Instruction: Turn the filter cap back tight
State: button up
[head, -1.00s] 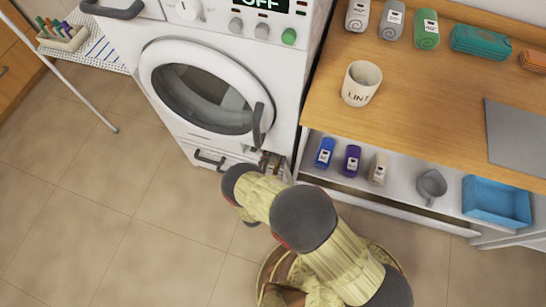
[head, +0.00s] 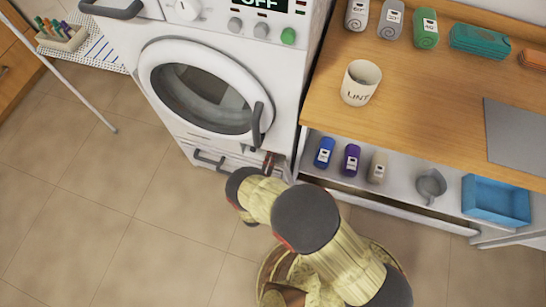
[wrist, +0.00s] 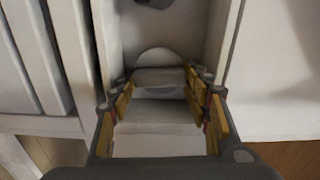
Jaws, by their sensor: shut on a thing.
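The filter cap (wrist: 158,56) shows in the wrist view as a pale round disc with a raised grip bar, set in a white recess low on the washing machine (head: 225,40). My gripper (wrist: 160,80) has its fingers on both sides of the bar and is shut on it. In the head view the gripper is at the machine's lower right corner, mostly behind my arm, and the cap is hidden there. The cap's turn angle and tightness cannot be told.
The round door (head: 207,90) is shut above. The shelf below holds small bottles (head: 351,160), a grey jug (head: 431,184) and a blue tray (head: 495,200).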

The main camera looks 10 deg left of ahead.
dwell(0.3)
jog(key=o, duration=0.9)
jog(key=shift+s, duration=0.1)
jog(key=s, duration=1.2)
jog(key=shift+a, duration=0.4)
jog(key=shift+w, duration=0.1)
